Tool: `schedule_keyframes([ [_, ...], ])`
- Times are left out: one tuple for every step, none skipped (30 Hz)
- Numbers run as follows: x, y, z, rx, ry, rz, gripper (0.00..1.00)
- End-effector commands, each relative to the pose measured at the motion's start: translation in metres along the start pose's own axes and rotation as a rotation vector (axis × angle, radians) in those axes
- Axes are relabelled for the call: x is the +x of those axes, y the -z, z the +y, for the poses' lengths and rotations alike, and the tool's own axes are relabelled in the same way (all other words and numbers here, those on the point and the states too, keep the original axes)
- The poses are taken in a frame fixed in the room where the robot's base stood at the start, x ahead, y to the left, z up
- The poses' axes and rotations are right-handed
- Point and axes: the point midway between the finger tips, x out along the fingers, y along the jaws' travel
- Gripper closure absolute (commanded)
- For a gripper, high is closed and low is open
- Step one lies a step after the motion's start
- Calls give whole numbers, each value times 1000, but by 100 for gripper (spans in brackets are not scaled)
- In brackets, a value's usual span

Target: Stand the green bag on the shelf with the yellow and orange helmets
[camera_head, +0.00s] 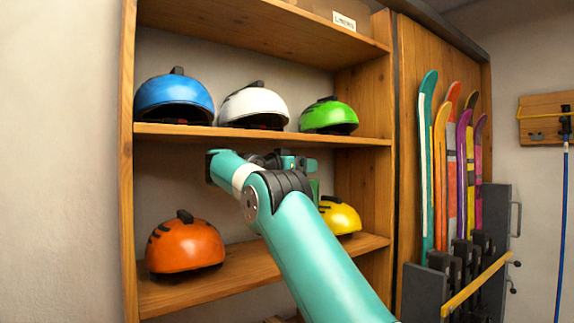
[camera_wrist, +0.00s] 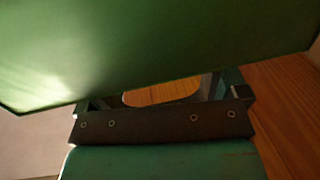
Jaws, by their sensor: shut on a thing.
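The orange helmet (camera_head: 186,248) sits at the left of the lower shelf (camera_head: 250,270). The yellow helmet (camera_head: 343,218) sits at its right, partly behind my arm. My gripper (camera_head: 290,162) is between the two shelf boards, above the gap between these helmets. It is shut on the green bag (camera_head: 315,189), of which only a small strip shows past the gripper in the head view. In the wrist view the bag (camera_wrist: 150,45) fills the top of the picture beyond my gripper (camera_wrist: 160,95). Its lower edge looks slightly tilted there. Whether it touches the shelf is hidden.
The upper shelf (camera_head: 260,134) holds a blue helmet (camera_head: 174,100), a white helmet (camera_head: 254,106) and a green helmet (camera_head: 329,117), close above my gripper. A wooden side wall (camera_head: 376,190) bounds the shelf at right. Bare board shows between the orange and yellow helmets.

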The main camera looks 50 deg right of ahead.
Motion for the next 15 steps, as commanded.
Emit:
schedule_keyframes([
  [1,11,-10,0,0,1,80],
  [2,11,-14,0,0,1,80],
  [3,11,-21,0,0,1,80],
  [4,11,-26,0,0,1,80],
  [5,10,-30,0,0,1,80],
  [5,11,-34,0,0,1,80],
  [6,11,-37,0,0,1,80],
  [6,11,-40,0,0,1,80],
  [7,10,-43,-1,0,1,80],
  [7,10,-46,0,0,2,80],
  [7,9,-48,0,0,2,80],
  [8,8,-50,0,0,2,80],
  [8,7,-52,0,0,2,80],
  [8,6,-53,0,0,2,80],
  [8,6,-54,1,0,2,80],
])
